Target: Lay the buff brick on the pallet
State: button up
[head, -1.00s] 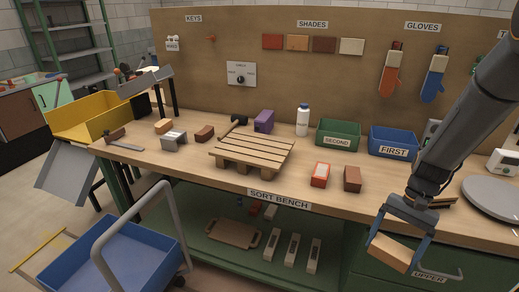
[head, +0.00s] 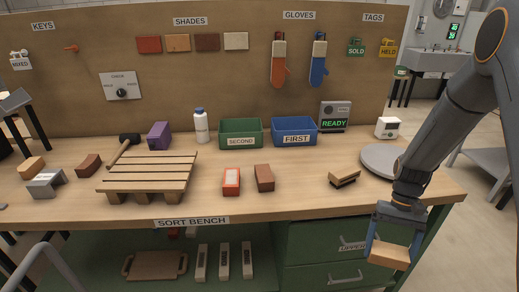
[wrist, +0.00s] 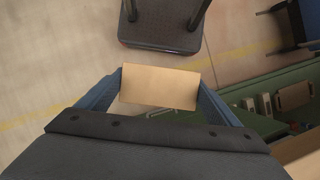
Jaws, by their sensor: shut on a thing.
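The buff brick (head: 389,255) is held between the two blue fingers of my gripper (head: 392,247), in front of the right end of the bench and below the level of its top. In the wrist view the brick (wrist: 159,87) spans the gap between the fingers, with floor beyond it. The wooden pallet (head: 150,172) stands on the left part of the bench, far to the left of my gripper. Its slatted top is bare.
An orange-red brick (head: 231,181) with a pale top and a brown brick (head: 264,177) stand right of the pallet. A hammer (head: 123,147), purple block (head: 159,135) and white bottle (head: 201,126) are behind it. A brush (head: 344,178) and grey disc (head: 385,159) are at the right.

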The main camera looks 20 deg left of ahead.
aim_at(132, 168)
jog(key=z, duration=1.7)
jog(key=k, duration=1.75)
jog(key=u, duration=2.45)
